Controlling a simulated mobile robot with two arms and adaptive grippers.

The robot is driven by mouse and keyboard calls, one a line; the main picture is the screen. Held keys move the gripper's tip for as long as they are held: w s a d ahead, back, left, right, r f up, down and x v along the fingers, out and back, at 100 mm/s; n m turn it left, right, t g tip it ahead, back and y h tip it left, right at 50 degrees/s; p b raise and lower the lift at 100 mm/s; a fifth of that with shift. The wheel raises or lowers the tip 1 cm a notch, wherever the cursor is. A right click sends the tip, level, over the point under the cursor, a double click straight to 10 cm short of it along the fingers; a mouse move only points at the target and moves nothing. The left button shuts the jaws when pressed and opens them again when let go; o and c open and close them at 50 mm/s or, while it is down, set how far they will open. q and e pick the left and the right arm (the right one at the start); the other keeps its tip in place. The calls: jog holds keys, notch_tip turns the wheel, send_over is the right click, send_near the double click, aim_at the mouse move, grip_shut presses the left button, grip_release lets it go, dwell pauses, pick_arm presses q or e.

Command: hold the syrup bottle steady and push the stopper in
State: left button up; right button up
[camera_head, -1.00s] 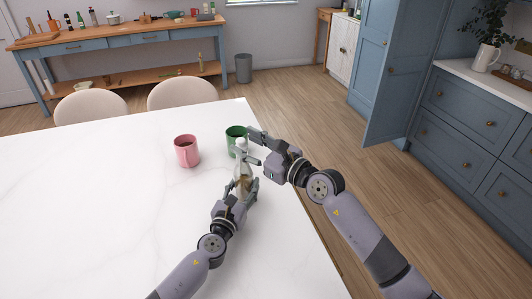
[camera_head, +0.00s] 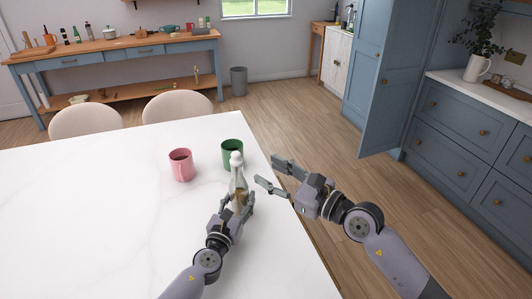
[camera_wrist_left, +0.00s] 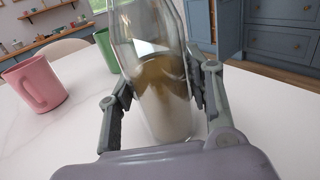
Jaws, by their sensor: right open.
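The clear glass syrup bottle (camera_head: 239,188) stands upright on the white table, with brownish liquid low inside. Its pale round stopper (camera_head: 236,159) sits at the top of the neck; how deep it sits is too small to tell. My left gripper (camera_head: 235,201) is shut around the lower body of the bottle. The left wrist view shows its fingers on both sides of the glass (camera_wrist_left: 155,75), with the stopper out of frame. My right gripper (camera_head: 268,171) is open and empty, to the right of the bottle and apart from it.
A green mug (camera_head: 232,149) stands just behind the bottle and a pink mug (camera_head: 181,166) stands to its left. The white table (camera_head: 90,210) is clear on the left. Its right edge runs close beside the bottle, under my right gripper.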

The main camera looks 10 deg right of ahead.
pick_arm(q)
jog(key=o, duration=0.5)
jog(key=shift+s, duration=0.1)
